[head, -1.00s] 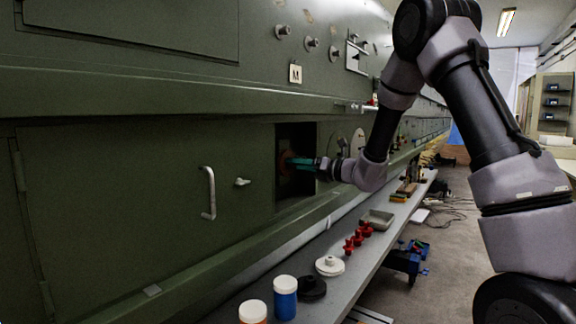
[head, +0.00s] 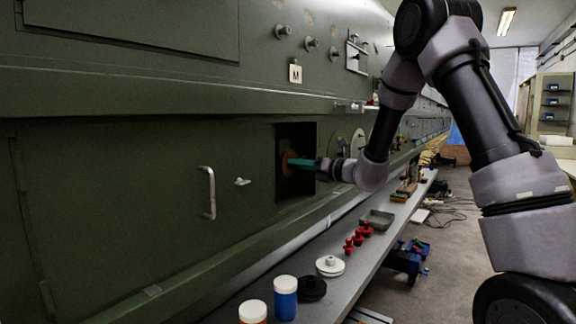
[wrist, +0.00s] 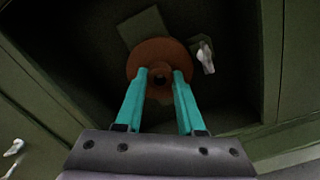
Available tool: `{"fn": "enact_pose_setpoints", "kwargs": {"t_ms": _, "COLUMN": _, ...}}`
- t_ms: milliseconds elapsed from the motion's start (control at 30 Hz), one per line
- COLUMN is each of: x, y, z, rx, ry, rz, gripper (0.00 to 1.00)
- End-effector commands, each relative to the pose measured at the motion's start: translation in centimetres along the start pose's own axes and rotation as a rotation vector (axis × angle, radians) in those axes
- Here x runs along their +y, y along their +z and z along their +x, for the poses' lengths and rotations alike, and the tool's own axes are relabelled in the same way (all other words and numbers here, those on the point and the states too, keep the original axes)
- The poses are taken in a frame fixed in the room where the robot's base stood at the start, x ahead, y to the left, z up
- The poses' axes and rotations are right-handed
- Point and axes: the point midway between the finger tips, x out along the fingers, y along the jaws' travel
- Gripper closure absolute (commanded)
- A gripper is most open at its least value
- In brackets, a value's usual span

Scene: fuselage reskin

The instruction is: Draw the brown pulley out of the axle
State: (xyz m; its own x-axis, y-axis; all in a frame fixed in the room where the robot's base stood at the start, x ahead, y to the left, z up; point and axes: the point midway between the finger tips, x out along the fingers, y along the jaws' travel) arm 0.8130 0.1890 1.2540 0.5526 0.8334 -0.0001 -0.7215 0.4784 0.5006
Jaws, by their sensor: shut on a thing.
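The brown pulley (wrist: 160,52) is a round disc inside a dark square recess in the green fuselage wall. It also shows in the head view (head: 287,163) at the recess, partly hidden. My gripper (wrist: 160,74) has teal fingers that reach into the recess, one on each side of the pulley's hub, and is shut on it. In the head view my gripper (head: 297,163) comes in from the right. A dark hole shows at the hub's centre. The axle itself is not clearly visible.
A handle (head: 209,192) sticks out on the left.

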Motion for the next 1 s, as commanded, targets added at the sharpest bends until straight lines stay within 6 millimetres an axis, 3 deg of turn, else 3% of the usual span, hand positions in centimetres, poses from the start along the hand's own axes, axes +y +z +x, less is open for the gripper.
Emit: {"fn": "enact_pose_setpoints", "kwargs": {"t_ms": 1000, "x": 0.0, "y": 0.1, "z": -2.6, "rx": 0.0, "ry": 0.0, "rz": -0.001, "gripper": 1.0}}
